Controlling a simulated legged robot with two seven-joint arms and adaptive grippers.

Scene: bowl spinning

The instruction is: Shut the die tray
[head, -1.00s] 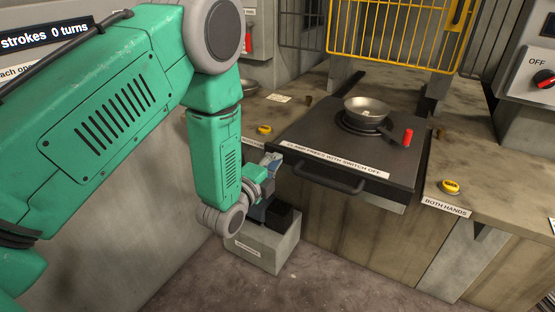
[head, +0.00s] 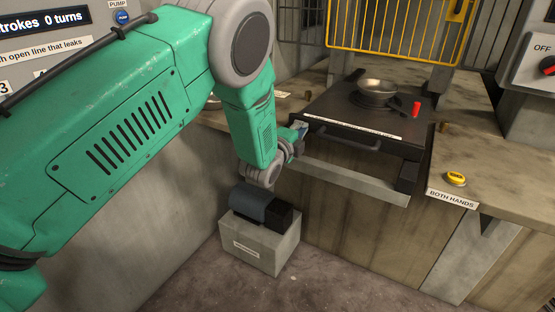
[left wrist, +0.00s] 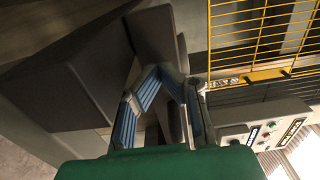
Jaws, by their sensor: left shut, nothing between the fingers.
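The die tray (head: 335,112) is a dark flat plate with a label strip and a dark bar handle (head: 347,140) along its front. A metal bowl (head: 376,88) sits on a round dark base on the tray, with a red knob (head: 416,108) to its right. My left gripper (head: 302,128) is at the tray's front left corner, close to its front edge; I cannot tell whether it touches. In the left wrist view its blue-padded fingers (left wrist: 160,74) come together at the tips with nothing between, by dark surfaces. My right gripper is out of view.
A yellow mesh guard (head: 395,35) stands raised behind the tray. A pale rail (head: 350,180) spans below its front. A yellow button (head: 456,178) is on the right bench, a switch box (head: 530,70) beyond it. A motor on a grey block (head: 262,245) sits below my left arm.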

